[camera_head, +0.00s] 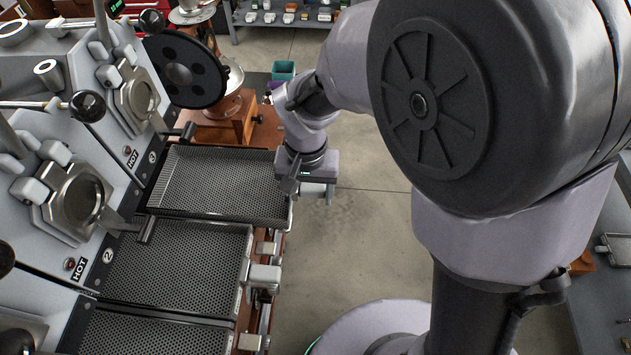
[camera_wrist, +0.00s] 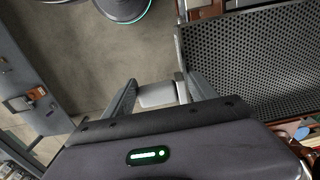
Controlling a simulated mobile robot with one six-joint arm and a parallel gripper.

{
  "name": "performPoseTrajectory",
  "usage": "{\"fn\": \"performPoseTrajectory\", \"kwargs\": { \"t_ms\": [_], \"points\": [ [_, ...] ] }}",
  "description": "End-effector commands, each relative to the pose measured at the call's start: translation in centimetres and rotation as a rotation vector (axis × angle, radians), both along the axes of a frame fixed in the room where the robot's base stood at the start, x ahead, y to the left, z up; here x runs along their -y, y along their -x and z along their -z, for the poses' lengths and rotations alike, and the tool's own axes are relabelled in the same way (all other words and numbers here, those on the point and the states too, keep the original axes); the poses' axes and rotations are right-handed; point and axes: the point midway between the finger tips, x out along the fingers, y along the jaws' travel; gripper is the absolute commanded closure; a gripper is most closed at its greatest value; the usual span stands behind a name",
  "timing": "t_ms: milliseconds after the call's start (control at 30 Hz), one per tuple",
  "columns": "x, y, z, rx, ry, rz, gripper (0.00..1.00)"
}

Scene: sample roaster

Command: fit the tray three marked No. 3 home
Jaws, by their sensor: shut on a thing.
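Tray three (camera_head: 215,180) is a dark, perforated metal tray with a raised rim, beside the machine station marked 3. It lies level or nearly so and juts further right than tray two (camera_head: 175,265). Its perforated floor also shows at the right of the wrist view (camera_wrist: 250,60). My gripper (camera_head: 312,188) is at the tray's right end. In the wrist view my gripper (camera_wrist: 160,88) is shut on the tray's pale handle (camera_wrist: 157,96), one finger on each side. I cannot tell how the tray's far left end sits against the machine.
The roasting machine (camera_head: 60,140), with levers and HOT labels, stands along the left. Another perforated tray (camera_head: 150,335) lies in front of tray two. A wooden grinder box (camera_head: 225,120) stands just behind tray three. The floor (camera_head: 370,220) to the right is clear.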

Motion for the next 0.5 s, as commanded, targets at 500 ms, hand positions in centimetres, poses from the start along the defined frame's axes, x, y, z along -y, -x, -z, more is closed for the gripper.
{"fn": "performPoseTrajectory", "kwargs": {
  "t_ms": [500],
  "points": [
    [-2.6,-0.1,0.0,0.001,0.0,0.0,0.99]
  ]
}}
